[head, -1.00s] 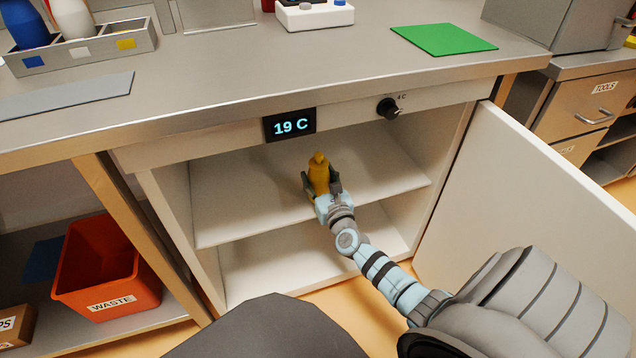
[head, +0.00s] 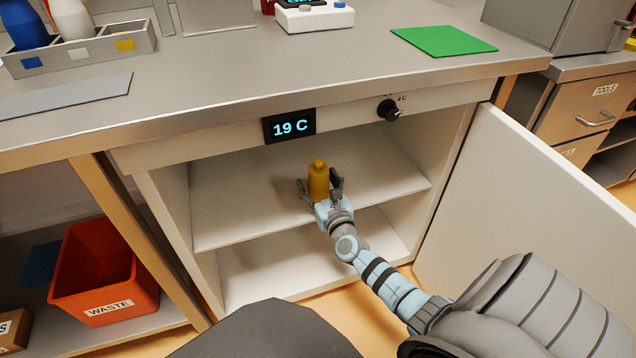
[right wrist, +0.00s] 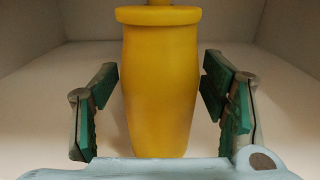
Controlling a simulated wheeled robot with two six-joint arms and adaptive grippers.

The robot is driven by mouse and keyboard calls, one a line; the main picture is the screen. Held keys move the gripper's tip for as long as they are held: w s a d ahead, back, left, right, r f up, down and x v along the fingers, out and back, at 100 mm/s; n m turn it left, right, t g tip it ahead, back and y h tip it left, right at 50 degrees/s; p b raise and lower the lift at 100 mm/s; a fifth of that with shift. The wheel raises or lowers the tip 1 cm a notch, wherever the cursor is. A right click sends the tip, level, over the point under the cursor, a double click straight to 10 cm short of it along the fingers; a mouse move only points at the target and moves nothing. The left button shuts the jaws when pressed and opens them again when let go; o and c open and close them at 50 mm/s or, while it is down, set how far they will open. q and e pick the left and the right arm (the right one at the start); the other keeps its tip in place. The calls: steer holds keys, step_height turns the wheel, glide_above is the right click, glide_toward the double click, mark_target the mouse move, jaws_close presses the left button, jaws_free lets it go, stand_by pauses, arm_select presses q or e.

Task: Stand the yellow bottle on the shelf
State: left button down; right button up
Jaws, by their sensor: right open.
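The yellow bottle (head: 318,182) stands upright on the upper shelf (head: 240,205) inside the open cabinet. My right gripper (head: 320,187) is open around it, with one finger on each side. In the right wrist view the bottle (right wrist: 160,85) stands between the green finger pads of the gripper (right wrist: 160,100), with a gap on both sides. The bottle's top is cut off in that view. My left gripper is not in view.
The cabinet door (head: 530,200) stands open at the right. A lower shelf (head: 300,260) lies beneath. A display (head: 290,126) reads 19 C beside a black knob (head: 388,110). An orange waste bin (head: 105,275) is at the left. The upper shelf around the bottle is clear.

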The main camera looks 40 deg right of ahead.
mark_target(322, 190)
steer(key=shift+r, duration=0.1)
